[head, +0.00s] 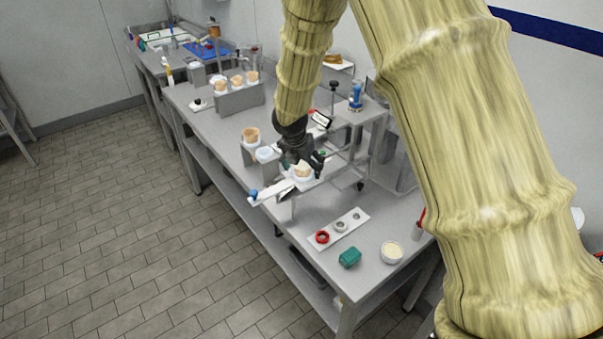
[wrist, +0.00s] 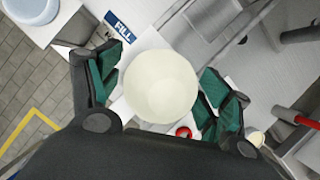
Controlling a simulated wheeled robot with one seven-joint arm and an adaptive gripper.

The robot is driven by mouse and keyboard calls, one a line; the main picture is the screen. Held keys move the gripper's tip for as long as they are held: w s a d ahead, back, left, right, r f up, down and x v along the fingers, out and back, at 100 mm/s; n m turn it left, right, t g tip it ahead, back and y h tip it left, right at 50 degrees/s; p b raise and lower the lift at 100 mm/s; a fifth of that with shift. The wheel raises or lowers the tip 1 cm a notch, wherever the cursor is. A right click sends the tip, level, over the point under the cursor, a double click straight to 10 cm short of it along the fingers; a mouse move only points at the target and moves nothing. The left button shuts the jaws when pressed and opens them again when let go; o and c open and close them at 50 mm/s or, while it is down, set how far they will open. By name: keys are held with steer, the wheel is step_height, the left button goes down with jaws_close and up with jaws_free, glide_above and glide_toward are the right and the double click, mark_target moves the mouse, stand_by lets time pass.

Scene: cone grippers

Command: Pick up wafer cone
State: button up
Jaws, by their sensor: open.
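My gripper (head: 305,163) is over the near part of the steel bench. In the wrist view its green-padded fingers (wrist: 160,92) are spread open on either side of a pale cream, round-topped thing (wrist: 160,84). This looks like a cone seen from above; I cannot tell whether the pads touch it. In the head view its pale top (head: 302,171) shows beside the fingers, partly hidden by them. A tan wafer cone (head: 251,134) stands in a grey holder to the left. Several more tan cones (head: 237,80) stand in a grey rack further back.
A white cup (head: 265,153) stands left of my gripper. A metal frame stands close on the right.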

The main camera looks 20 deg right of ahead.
steer(key=c, duration=0.8)
